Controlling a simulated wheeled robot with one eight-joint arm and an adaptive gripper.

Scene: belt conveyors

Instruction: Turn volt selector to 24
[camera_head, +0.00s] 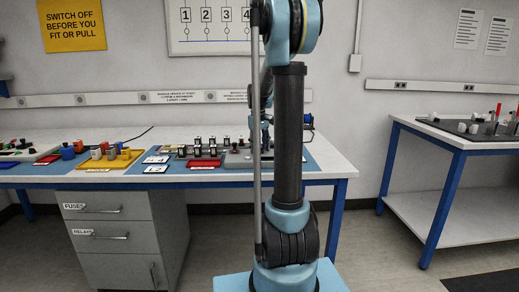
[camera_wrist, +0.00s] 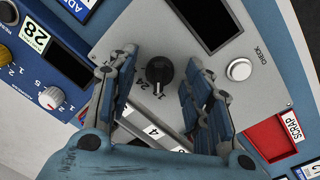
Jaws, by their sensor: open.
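The volt selector, a black round knob (camera_wrist: 159,71), sits on a grey tester panel (camera_wrist: 128,34) in the wrist view. A pale mark shows on the knob's lower side, towards small printed numbers that are partly hidden and too small to read surely. My gripper (camera_wrist: 153,80) is open, one blue finger on each side of the knob, and nothing is held. I cannot tell whether the fingers touch the panel. In the head view the grey tester (camera_head: 238,160) stands on the bench, partly behind my arm; the gripper is mostly hidden there.
On the panel are a dark screen (camera_wrist: 208,22) and a white check button (camera_wrist: 239,69). A red scrap tray (camera_wrist: 268,139) lies to the right. A blue device with a white knob (camera_wrist: 51,97) is at left.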

